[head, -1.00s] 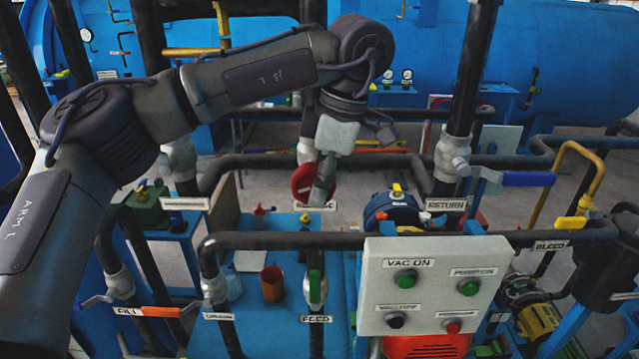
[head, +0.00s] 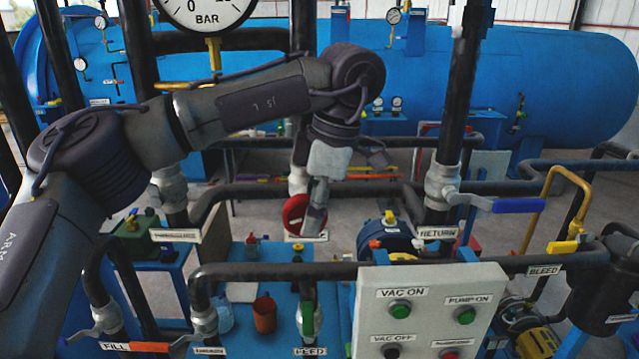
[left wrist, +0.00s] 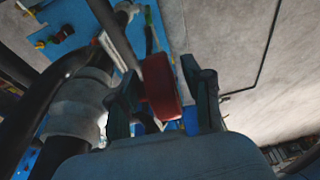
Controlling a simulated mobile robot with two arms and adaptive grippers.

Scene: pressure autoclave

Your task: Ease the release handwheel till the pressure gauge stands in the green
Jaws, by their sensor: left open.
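The red handwheel (head: 293,213) stands on the pipework behind the front pipe, partly hidden by my left gripper (head: 316,219). In the left wrist view the red wheel (left wrist: 160,87) appears edge-on between the two dark open fingers of the left gripper (left wrist: 163,92); I cannot tell whether they touch it. The pressure gauge (head: 207,15) is cut off by the top edge of the head view. Its lower white face shows "0" and "BAR"; no needle or green band is visible. My right gripper is not in view.
A panel (head: 430,305) with push buttons stands at front right. A black pipe (head: 270,271) runs across in front of the wheel. A blue-handled valve (head: 515,206) is to the right. An orange-brown cup (head: 265,315) stands on the blue bench below.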

